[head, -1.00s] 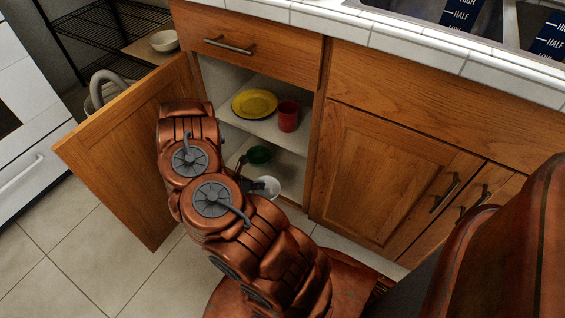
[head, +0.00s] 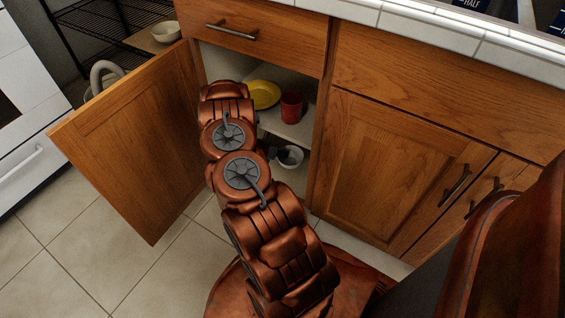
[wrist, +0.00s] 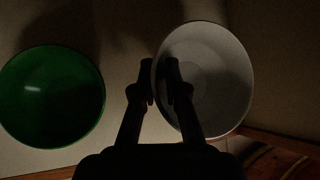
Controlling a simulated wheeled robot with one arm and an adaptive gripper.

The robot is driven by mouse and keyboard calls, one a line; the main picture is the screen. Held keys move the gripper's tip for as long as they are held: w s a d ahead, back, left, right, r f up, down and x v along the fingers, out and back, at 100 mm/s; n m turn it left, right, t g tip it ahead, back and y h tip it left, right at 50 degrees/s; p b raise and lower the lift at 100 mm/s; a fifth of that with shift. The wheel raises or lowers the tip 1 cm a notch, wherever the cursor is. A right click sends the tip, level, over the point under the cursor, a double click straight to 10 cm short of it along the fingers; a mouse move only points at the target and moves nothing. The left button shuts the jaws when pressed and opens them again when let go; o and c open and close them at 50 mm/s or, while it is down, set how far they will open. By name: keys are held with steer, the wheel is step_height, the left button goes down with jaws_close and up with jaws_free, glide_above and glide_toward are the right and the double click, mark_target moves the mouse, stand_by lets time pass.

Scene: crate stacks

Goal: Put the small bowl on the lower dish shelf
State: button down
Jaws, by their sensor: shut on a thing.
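The white small bowl (head: 291,157) is at the open cabinet, at the level of the lower shelf. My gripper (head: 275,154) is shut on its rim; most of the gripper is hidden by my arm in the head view. In the wrist view the two fingers (wrist: 159,80) pinch the left rim of the white bowl (wrist: 215,80). A green bowl (wrist: 50,98) sits on the lower dish shelf (wrist: 118,40), to the left of the white bowl with a gap between. I cannot tell whether the white bowl touches the shelf.
The upper shelf (head: 293,130) holds a yellow plate (head: 264,94) and a red cup (head: 291,105). The open cabinet door (head: 135,140) stands left of my arm. The cabinet's right frame (head: 322,140) is close to the white bowl. A black rack stands at the back left.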

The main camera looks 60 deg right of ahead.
mark_target(282, 160)
steer(key=shift+d+f+b, duration=0.15)
steer(key=shift+f+b, duration=0.35)
steer(key=shift+f, duration=0.75)
steer(key=shift+d+f+b, duration=0.1)
steer(key=shift+f+b, duration=0.35)
steer(key=shift+f, duration=0.8)
steer(key=shift+f, duration=0.2)
steer(key=c, duration=1.2)
jaws_free()
steer(key=shift+r, duration=0.2)
steer(key=p+v, duration=0.2)
steer(key=v, duration=1)
steer(key=shift+p, duration=0.4)
steer(key=shift+a, duration=0.1)
